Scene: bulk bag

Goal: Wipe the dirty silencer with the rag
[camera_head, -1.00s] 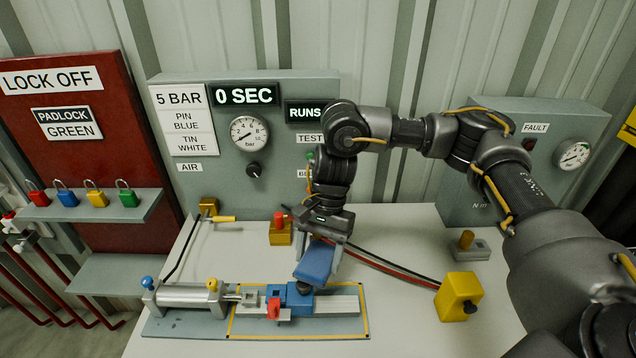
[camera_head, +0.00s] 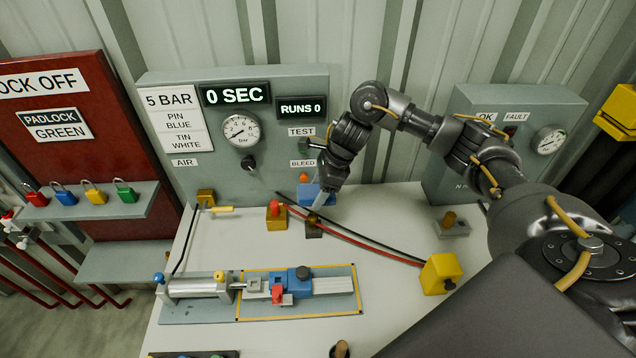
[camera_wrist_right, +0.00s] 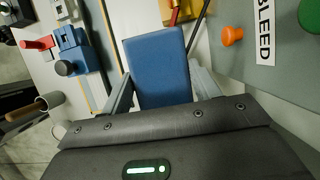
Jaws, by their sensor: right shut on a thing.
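My right gripper (camera_head: 318,203) is shut on a flat blue pad (camera_head: 307,194), which I take for the rag. The right wrist view shows the pad (camera_wrist_right: 157,65) between its two fingers. The gripper is in front of the upright panel, below the BLEED label and over the back of the bench. A small dark brown block (camera_head: 313,231) is just below it. A brass-coloured cylinder (camera_head: 449,218) on a grey base stands further right. I cannot tell which of these is the dirty silencer. My left gripper is out of view.
A yellow block with a red top (camera_head: 276,216) is close left of the gripper. Black and red hoses run right to a yellow box (camera_head: 440,273). A cylinder with a blue clamp (camera_head: 299,281) lies on the front plate. An orange knob (camera_wrist_right: 232,36) is close by.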

